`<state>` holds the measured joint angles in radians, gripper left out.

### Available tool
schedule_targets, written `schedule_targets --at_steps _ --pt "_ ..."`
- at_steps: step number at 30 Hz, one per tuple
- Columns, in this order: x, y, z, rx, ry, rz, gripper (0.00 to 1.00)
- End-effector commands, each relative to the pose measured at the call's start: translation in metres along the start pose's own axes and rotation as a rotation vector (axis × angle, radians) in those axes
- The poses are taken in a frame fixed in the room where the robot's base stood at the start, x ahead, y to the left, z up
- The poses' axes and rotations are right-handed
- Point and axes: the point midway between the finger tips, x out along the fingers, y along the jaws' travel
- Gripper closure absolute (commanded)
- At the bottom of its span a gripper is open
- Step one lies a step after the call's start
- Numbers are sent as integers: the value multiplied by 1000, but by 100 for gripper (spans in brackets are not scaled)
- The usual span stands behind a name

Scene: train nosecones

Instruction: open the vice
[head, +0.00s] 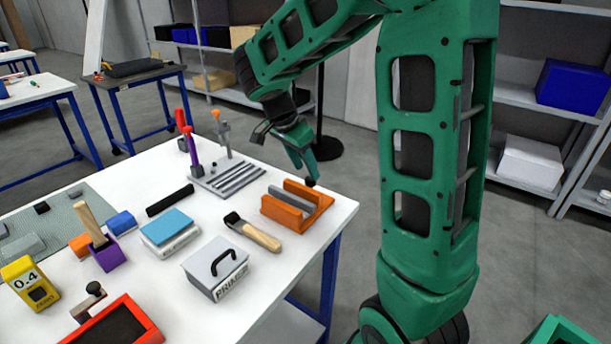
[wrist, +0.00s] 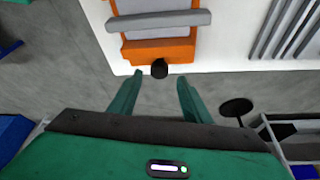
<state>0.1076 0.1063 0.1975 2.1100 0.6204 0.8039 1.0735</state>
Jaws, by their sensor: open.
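The vice (head: 297,208) is an orange block with a grey bar across it, near the right end of the white table. It also shows at the top of the wrist view (wrist: 158,50), with a black round knob (wrist: 159,68) on its near side. My gripper (wrist: 160,80) is open and empty, pointing at the vice's knob side. In the wrist view the knob lies between the lines of the two fingertips, just past them; I see no contact. In the head view my gripper (head: 308,178) is at the vice's far end, and the knob there is partly hidden.
A grey slotted rack (head: 228,182) with upright tools stands left of the vice. A wooden-handled brush (head: 255,233) lies in front of it, and a grey box with a black handle (head: 216,268) stands nearer. The table's right edge is close to the vice.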

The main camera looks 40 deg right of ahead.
Motion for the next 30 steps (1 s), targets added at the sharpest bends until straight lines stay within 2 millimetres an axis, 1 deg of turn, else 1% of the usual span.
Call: schedule_targets --at_steps 1,3,9,12,19,20,21,23,24,25,30 --pt "9 1 0 0 -1 4 56" --pt "18 1 0 -1 -1 4 56" --pt "35 1 0 0 0 1 56" --pt "38 1 0 0 -1 1 56" --pt "38 1 0 0 -1 0 56" --pt "38 1 0 0 -1 0 58" --pt "38 1 0 0 -1 0 68" --pt "38 1 0 0 -1 0 82" --pt "38 0 0 0 -1 0 92" --pt "38 0 0 0 -1 0 96" --pt "38 0 0 -4 0 -2 96"
